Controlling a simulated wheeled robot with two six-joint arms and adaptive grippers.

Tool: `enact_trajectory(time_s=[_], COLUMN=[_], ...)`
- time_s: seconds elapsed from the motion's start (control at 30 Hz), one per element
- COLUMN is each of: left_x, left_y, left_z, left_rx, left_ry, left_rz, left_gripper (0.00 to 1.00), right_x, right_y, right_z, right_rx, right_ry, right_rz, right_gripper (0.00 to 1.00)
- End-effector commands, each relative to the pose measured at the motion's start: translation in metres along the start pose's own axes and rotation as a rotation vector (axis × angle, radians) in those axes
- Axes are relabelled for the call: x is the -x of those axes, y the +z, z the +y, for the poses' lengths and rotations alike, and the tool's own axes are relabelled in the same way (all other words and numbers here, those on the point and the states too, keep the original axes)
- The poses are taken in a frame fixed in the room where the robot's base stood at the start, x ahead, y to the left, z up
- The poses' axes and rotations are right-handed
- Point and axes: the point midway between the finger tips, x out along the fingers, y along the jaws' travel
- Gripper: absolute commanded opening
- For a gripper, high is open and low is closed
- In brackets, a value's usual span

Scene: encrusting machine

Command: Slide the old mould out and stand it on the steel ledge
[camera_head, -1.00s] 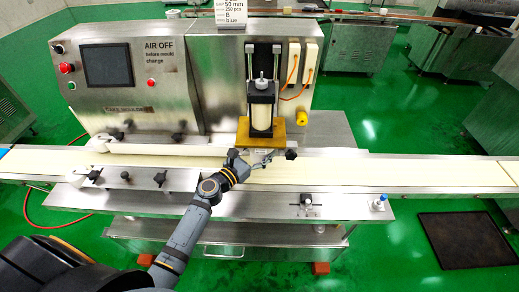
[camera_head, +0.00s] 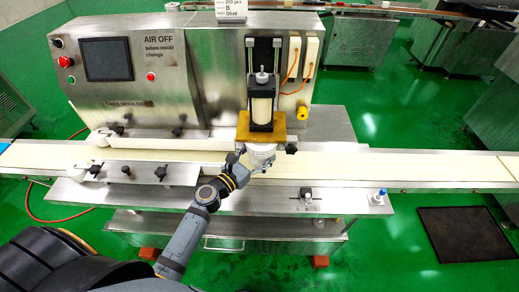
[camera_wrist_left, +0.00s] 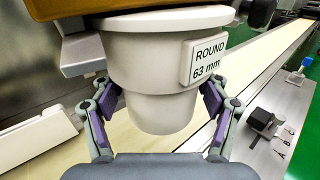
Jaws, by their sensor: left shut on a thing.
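The old mould (camera_head: 262,154) is a white stepped round cup under the brass-coloured block (camera_head: 275,131) of the machine. In the left wrist view the mould (camera_wrist_left: 158,75) fills the middle, with a "ROUND 63 mm" plate on its side. My left gripper (camera_wrist_left: 160,98) is shut on it, with a purple-padded finger at each side of its narrower lower part. In the head view the left gripper (camera_head: 257,167) reaches it from the front, over the belt. The mould looks upright, just under the block; I cannot tell if they touch. The steel ledge (camera_head: 250,203) runs in front of the belt.
The cream belt (camera_head: 400,170) runs across behind the ledge. A black-knobbed fitting (camera_head: 306,196) and a blue-topped fitting (camera_head: 379,197) stand on the ledge, right of my arm. Black knobs (camera_head: 160,172) stand at the left. Bare steel lies between arm and black-knobbed fitting.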

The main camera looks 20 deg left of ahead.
Motion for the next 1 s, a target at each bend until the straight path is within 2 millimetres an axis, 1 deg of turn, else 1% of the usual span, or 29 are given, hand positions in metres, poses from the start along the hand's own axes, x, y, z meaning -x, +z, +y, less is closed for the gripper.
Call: enact_trajectory(time_s=[0.2, 0.6, 1.0], left_x=[0.007, 0.009, 0.034], left_y=[0.001, 0.001, 0.001], left_z=[-0.005, -0.007, -0.028], left_rx=[0.000, 0.000, 0.001], left_ry=[0.000, 0.000, 0.000], left_rz=[-0.002, -0.001, -0.002], left_gripper=[0.31, 0.31, 0.31], right_x=[0.000, 0.000, -0.003], right_y=[0.000, 0.000, 0.001], right_z=[0.000, -0.001, -0.001], right_rx=[0.000, 0.000, 0.000], right_ry=[0.000, -0.001, -0.001], right_rz=[0.000, 0.000, -0.001], right_gripper=[0.55, 0.55, 0.55])
